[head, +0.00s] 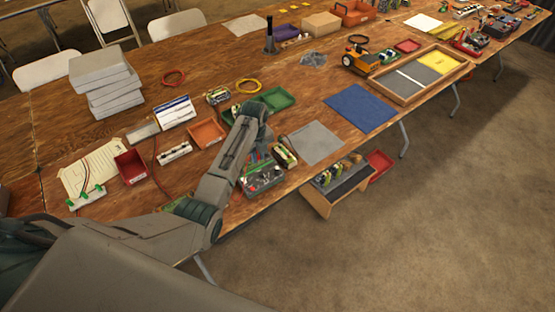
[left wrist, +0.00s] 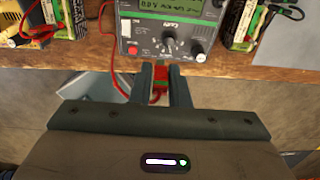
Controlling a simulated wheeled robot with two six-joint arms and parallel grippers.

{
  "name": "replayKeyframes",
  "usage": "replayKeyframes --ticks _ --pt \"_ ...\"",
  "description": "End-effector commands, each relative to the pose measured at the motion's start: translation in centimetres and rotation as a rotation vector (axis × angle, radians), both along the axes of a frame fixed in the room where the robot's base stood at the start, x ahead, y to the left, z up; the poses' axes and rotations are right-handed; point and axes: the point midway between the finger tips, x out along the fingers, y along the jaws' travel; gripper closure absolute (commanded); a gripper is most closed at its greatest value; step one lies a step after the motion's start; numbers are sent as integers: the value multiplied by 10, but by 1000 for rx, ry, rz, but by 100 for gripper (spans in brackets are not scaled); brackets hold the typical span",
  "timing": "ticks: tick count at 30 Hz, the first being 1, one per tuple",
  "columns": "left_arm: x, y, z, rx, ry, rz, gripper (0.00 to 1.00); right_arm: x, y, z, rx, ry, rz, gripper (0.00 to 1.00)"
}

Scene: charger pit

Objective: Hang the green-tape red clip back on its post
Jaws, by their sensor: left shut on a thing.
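A grey charger with a green-edged panel, a lit display and knobs (left wrist: 165,30) stands at the table edge in the left wrist view. It also shows in the head view (head: 264,179), partly behind my arm. My left gripper (left wrist: 161,84) is just in front of the charger's lower front, with its fingers shut on the red clip (left wrist: 160,74). Some green shows on the clip, and a bit of red lead shows below it between the fingers. The post for this clip cannot be made out. My right gripper is not in view.
A red lead (left wrist: 105,45) runs down left of the charger. Battery packs stand on both sides of it, one (left wrist: 242,22) on the right. The wooden table edge (left wrist: 215,72) is close to the fingers. A grey mat (head: 317,143) lies right of the charger.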

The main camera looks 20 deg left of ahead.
Motion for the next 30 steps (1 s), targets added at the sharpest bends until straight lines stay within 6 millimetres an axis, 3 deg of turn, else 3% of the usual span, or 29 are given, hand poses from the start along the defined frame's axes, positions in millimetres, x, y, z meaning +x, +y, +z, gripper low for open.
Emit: replayKeyframes --ticks 1,6,12,30 --pt "-1 16 0 4 1 3 97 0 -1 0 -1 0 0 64" --pt "-4 53 0 2 1 2 97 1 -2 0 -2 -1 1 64" --pt "-5 81 0 1 0 1 97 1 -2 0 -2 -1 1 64" --pt "-6 90 -1 0 0 0 97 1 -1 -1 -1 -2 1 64"
